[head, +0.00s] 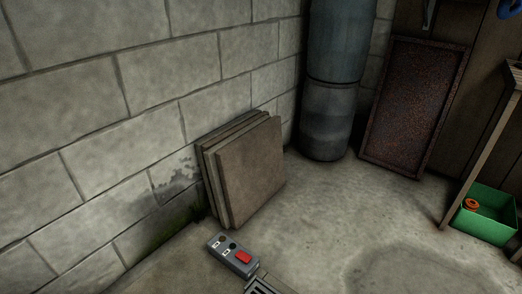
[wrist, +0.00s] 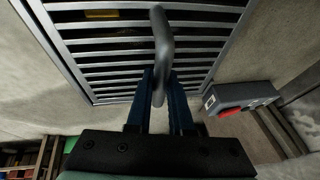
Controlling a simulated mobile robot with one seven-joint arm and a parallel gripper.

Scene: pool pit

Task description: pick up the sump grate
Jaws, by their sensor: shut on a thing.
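The sump grate (wrist: 95,52) is a grey metal frame with dark gaps between parallel bars, filling the upper middle of the wrist view. A grey curved handle (wrist: 161,30) stands up from its middle. My gripper (wrist: 160,82), with two dark blue fingers, is shut on this handle. In the head view only a corner of the grate (head: 262,286) shows at the bottom edge; the rest is out of frame. I cannot tell whether the grate is clear of the floor.
A grey box with a red switch (head: 235,255) lies close beside the grate; it also shows in the wrist view (wrist: 240,95). Slabs (head: 250,172) lean on the block wall. A cylinder (head: 331,110), a rusty panel (head: 415,105) and a green crate (head: 485,228) stand behind. Floor between is clear.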

